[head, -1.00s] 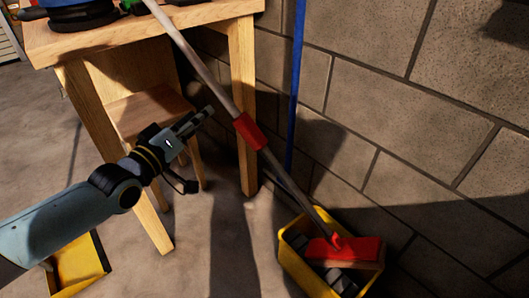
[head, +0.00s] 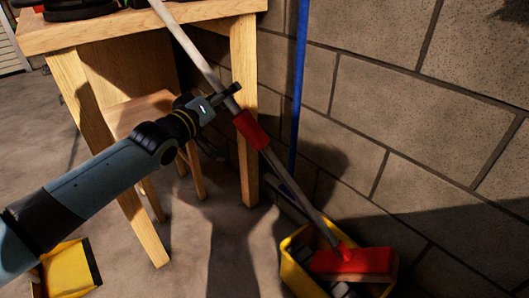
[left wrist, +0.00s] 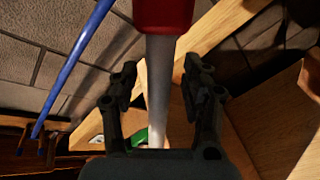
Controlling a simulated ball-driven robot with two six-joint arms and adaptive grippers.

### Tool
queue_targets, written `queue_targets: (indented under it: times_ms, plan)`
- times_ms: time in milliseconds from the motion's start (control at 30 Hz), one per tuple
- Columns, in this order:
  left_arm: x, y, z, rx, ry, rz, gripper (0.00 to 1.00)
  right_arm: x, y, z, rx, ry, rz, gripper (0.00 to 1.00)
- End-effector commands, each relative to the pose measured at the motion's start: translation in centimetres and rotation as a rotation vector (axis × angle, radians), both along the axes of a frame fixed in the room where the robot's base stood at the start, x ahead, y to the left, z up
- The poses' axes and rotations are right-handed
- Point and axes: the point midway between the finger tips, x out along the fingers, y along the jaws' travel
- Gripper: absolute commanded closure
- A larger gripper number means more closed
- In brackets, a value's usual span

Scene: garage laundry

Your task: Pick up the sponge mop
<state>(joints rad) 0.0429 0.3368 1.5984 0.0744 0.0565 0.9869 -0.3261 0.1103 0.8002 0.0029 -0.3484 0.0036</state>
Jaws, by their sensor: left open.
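The sponge mop has a grey handle (head: 188,45), a red grip (head: 250,130) and a red head (head: 352,263). It leans diagonally, its upper part by the wooden table and its head at a yellow bucket (head: 292,272). My left gripper (head: 232,96) is at the handle just above the red grip. In the left wrist view the open fingers (left wrist: 160,88) stand on either side of the grey handle (left wrist: 159,70), with the red grip (left wrist: 163,14) beyond them. I cannot tell whether a finger touches the handle. My right gripper is not in view.
The wooden table (head: 140,32) with a stool (head: 150,110) under it stands at the back left. A blue pole (head: 299,80) leans at the block wall (head: 410,110). A yellow object (head: 68,270) lies on the floor at the lower left.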

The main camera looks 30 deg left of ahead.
Motion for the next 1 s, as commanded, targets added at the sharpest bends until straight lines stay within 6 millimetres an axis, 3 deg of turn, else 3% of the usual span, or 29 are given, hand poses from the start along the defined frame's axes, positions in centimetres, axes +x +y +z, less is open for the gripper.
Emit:
queue_targets:
  times_ms: [100,467,1000]
  plan:
    - [-0.02,0.00,0.12,0.000,-0.001,0.000,0.55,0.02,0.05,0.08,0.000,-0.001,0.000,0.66]
    - [-0.04,0.00,0.06,0.000,0.000,0.000,1.00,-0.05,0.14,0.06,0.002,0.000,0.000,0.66]
    - [-0.01,-0.02,0.25,-0.001,-0.003,-0.001,1.00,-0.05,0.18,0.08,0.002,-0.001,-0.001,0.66]
